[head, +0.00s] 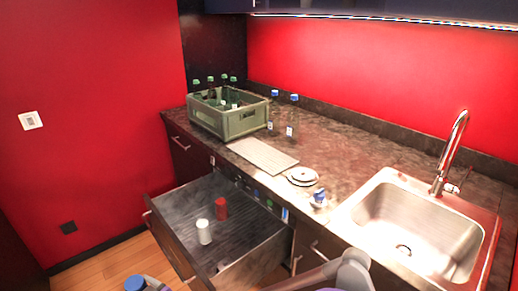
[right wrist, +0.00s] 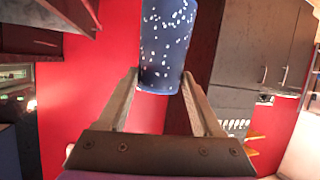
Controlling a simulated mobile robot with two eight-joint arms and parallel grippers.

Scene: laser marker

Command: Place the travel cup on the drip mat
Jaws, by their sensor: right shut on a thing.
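A dark blue travel cup (right wrist: 166,36) with white specks shows in the right wrist view, its upper end cut off by the frame. My right gripper (right wrist: 160,75) is shut on it, with one finger on each side of the lower part of the cup. The drip mat (head: 262,156), a flat pale grey rectangle, lies bare on the dark counter in the head view, in front of the green crate. In the head view, a grey arm link of mine is at the bottom edge, and the held cup cannot be made out for certain. My left gripper is not in view.
A green crate (head: 243,122) of bottles and two loose bottles (head: 291,116) stand behind the mat. Small plates (head: 303,176), a blue-topped jar (head: 318,198) and the sink (head: 410,232) are to its right. An open drawer (head: 262,256) below holds a white (head: 204,232) and a red item (head: 221,208).

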